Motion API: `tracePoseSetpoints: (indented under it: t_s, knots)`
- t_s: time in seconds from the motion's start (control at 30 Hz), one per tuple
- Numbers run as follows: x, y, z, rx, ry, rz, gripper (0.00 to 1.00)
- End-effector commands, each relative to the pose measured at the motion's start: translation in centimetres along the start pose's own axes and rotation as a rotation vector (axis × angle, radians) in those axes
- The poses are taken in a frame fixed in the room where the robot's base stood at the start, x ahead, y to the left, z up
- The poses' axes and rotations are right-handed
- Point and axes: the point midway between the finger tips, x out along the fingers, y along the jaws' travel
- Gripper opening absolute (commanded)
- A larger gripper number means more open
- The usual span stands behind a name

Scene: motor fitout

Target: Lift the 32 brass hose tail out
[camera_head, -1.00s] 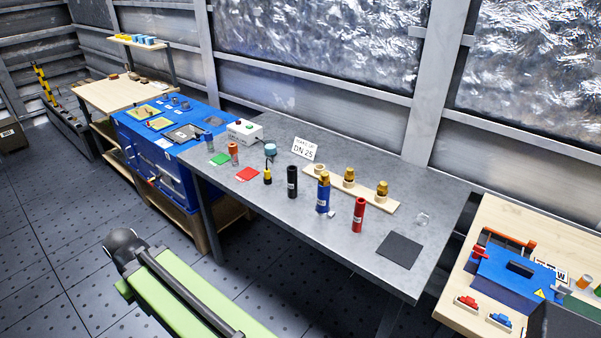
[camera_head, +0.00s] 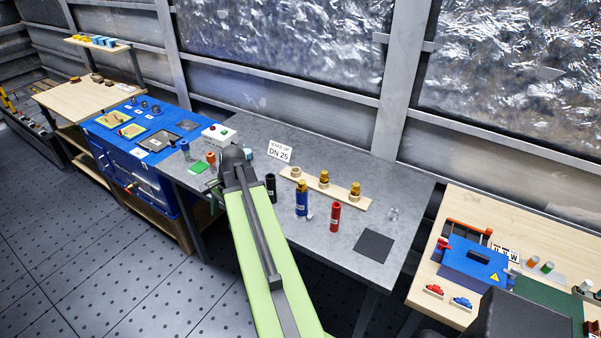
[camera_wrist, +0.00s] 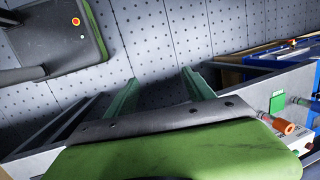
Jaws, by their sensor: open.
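A pale wooden strip (camera_head: 341,196) lies on the grey bench. Two brass hose tails stand on it, a middle one (camera_head: 325,178) and a right one (camera_head: 355,190); a ring-like piece (camera_head: 296,172) is at its left end. Another brass piece (camera_head: 302,185) tops a blue hose (camera_head: 302,203) in front. Size marks are too small to read, so I cannot tell which is the 32. My gripper (camera_wrist: 160,90) shows in the wrist view with two green fingers apart and nothing between them. In the head view my arm hides most of it, left of the strip.
A black hose (camera_head: 270,188) and a red hose (camera_head: 335,217) stand on the bench. A "DN 25" sign (camera_head: 279,151) stands behind. A dark mat (camera_head: 374,246) lies at the right. A green pad (camera_head: 199,167) and white box (camera_head: 218,135) are at the left.

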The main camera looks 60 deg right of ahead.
Motion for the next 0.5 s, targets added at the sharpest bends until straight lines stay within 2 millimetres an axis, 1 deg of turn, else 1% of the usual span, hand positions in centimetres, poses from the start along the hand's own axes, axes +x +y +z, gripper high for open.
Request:
tracePoseSetpoints:
  t_s: [0.03,0.07,0.1,0.17,0.2,0.27,0.3,0.33,0.4,0.5]
  knots:
    - [-5.0,1.0,-4.2,0.205,0.000,-0.043,0.62]
    - [-6.8,1.9,-6.4,0.329,-0.005,-0.070,0.62]
    - [-9.2,3.3,-9.3,0.492,-0.013,-0.105,0.62]
    - [-12.7,5.7,-13.4,0.725,-0.027,-0.159,0.62]
    - [-14.8,7.4,-15.8,0.868,-0.038,-0.194,0.62]
    - [-17.6,10.0,-18.8,1.057,-0.057,-0.241,0.62]
    - [-19.2,11.6,-20.4,1.166,-0.070,-0.269,0.62]
    - [-20.2,12.7,-21.4,1.236,-0.080,-0.288,0.62]
    - [-22.0,14.8,-23.3,1.366,-0.098,-0.324,0.62]
    - [-23.2,16.6,-24.6,1.470,-0.115,-0.353,0.62]
